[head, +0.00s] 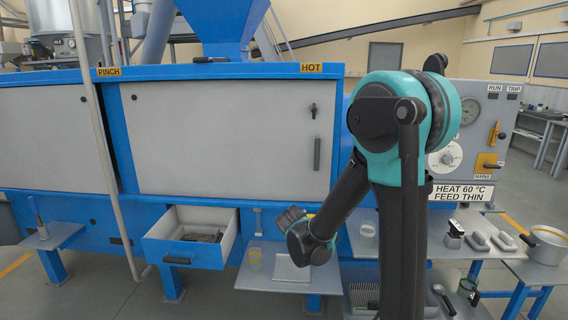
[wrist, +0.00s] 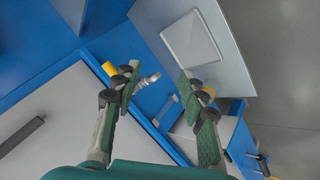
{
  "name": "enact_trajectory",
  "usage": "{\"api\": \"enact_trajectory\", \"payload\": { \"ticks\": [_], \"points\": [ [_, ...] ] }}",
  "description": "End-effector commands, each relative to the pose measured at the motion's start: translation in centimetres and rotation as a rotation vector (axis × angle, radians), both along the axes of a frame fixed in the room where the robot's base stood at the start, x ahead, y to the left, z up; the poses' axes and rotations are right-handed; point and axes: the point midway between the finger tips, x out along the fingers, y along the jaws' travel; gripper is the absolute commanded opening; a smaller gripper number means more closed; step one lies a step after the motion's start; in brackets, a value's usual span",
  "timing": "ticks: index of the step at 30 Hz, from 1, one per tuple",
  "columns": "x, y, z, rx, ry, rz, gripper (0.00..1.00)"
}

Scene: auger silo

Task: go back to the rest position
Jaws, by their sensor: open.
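My gripper (head: 292,216) is in front of the blue machine, above the shelf with the square plate, at the end of my dark and teal arm. In the wrist view its two green-padded fingers (wrist: 158,80) stand apart with nothing between them touching both pads. The square light plate (head: 292,267) lies on a grey shelf below it; it also shows in the wrist view (wrist: 191,40). A small metallic outlet (wrist: 149,79) appears beyond the fingers.
An open drawer (head: 176,250) with dark pieces juts out at left. The closed grey door (head: 230,140) is behind my arm. A control panel (head: 465,135) stands at right. Open floor lies at far right.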

Motion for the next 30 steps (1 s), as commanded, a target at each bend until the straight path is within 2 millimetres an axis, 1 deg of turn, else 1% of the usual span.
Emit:
{"api": "enact_trajectory", "payload": {
  "ticks": [1, 3, 5, 6, 8, 9, 11, 12, 15, 18, 21, 24, 30],
  "points": [
    [-1.6, -2.1, 0.3, 0.029, 0.022, -0.043, 0.42],
    [-3.8, -4.3, 0.4, 0.076, 0.054, -0.098, 0.42],
    [-5.7, -6.0, 0.4, 0.115, 0.082, -0.144, 0.42],
    [-7.1, -7.0, 0.4, 0.143, 0.099, -0.174, 0.42],
    [-9.2, -8.3, 0.3, 0.186, 0.124, -0.219, 0.42],
    [-10.6, -9.2, 0.2, 0.214, 0.140, -0.249, 0.42],
    [-12.8, -10.2, 0.0, 0.257, 0.162, -0.292, 0.42],
    [-14.2, -10.8, -0.2, 0.286, 0.176, -0.320, 0.42],
    [-17.7, -11.9, -0.8, 0.357, 0.210, -0.387, 0.42],
    [-20.5, -12.4, -1.4, 0.420, 0.236, -0.441, 0.42],
    [-22.5, -12.6, -1.9, 0.466, 0.253, -0.479, 0.42],
    [-23.6, -12.5, -2.2, 0.494, 0.263, -0.500, 0.42],
    [-24.1, -12.5, -2.4, 0.507, 0.268, -0.509, 0.42]
  ]
}}
